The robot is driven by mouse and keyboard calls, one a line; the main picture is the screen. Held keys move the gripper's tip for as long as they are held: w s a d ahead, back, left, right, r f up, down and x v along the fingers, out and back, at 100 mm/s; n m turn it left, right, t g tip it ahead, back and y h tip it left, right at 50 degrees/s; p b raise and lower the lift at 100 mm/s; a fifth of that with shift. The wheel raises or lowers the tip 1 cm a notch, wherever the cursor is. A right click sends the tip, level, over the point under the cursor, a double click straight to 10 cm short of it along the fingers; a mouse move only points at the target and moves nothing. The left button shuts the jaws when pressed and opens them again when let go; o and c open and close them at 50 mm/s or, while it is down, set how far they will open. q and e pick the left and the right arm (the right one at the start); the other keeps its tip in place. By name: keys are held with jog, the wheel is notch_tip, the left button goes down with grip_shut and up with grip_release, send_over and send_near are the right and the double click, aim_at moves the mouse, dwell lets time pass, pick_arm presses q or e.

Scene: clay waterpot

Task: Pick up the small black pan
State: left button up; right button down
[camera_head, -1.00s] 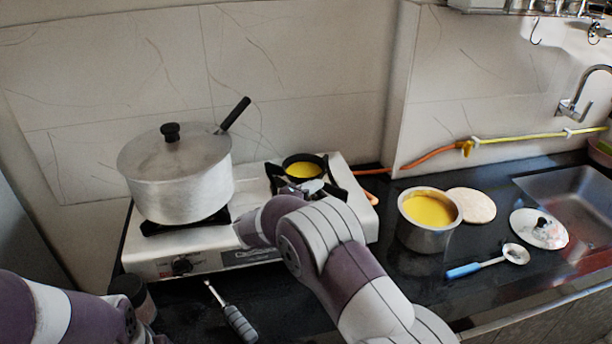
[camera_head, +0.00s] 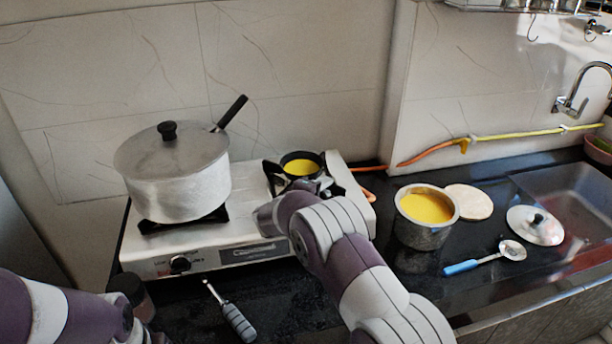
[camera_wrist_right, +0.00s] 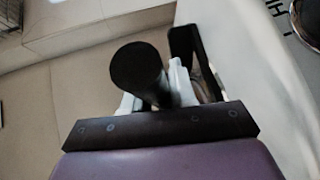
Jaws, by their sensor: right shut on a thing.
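The small black pan (camera_head: 301,157) with yellow contents is at the right burner of the stove in the head view. My right gripper (camera_head: 322,184) is beside the pan's near side, partly hidden by my own arm. In the right wrist view, the round end of a black handle (camera_wrist_right: 138,68) sits between the pale fingers of my right gripper (camera_wrist_right: 155,95), which are shut on it. Whether the pan is clear of the burner cannot be told. Only my left arm shows at the lower left; its gripper is out of view.
A large lidded pot (camera_head: 178,185) stands on the left of the stove (camera_head: 245,225). To the right are a pot of yellow liquid (camera_head: 425,225), a flat round disc (camera_head: 468,202), a lid (camera_head: 535,226) and a blue-handled ladle (camera_head: 475,264). A grey-handled tool (camera_head: 238,320) lies in front.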

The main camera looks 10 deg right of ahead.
jog(key=shift+r, duration=0.55)
jog(key=s+d+r, duration=0.6)
jog(key=d+r, duration=0.3)
jog(key=r, duration=0.1)
jog(key=shift+s+d, duration=0.25)
jog(key=shift+s, duration=0.15)
